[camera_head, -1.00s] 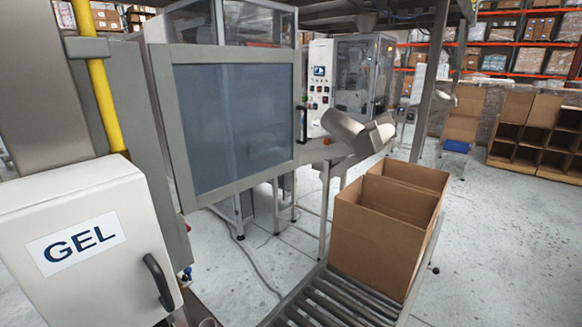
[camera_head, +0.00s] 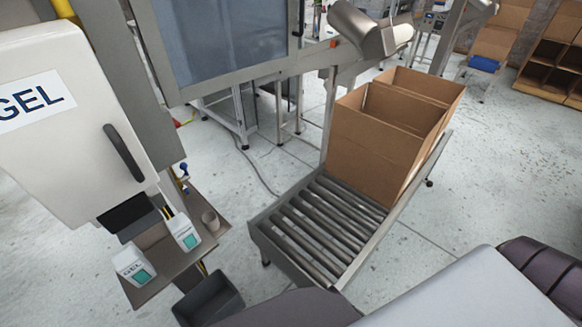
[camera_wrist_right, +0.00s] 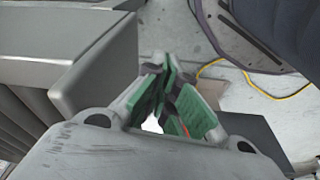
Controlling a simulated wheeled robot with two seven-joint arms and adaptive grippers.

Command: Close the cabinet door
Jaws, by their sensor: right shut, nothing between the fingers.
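A white cabinet door with a "GEL" label (camera_head: 60,130) and a black vertical bar handle (camera_head: 124,153) is at the left of the head view. A grey-framed door with a tinted pane (camera_head: 220,40) stands behind it, with a dark handle at its right edge. I cannot tell from the frames how far either door is open. My right gripper (camera_wrist_right: 165,85) shows in the wrist view with its green-padded fingers together and nothing between them. Neither door is recognisable in that view. My left gripper is not in view.
A roller conveyor (camera_head: 290,240) with brown open cartons (camera_head: 375,150) stands at centre right. A small shelf (camera_head: 165,262) with GEL packs and a cup sits below the white box, above a dark bin (camera_head: 208,302). A yellow cable (camera_wrist_right: 255,88) lies on the floor.

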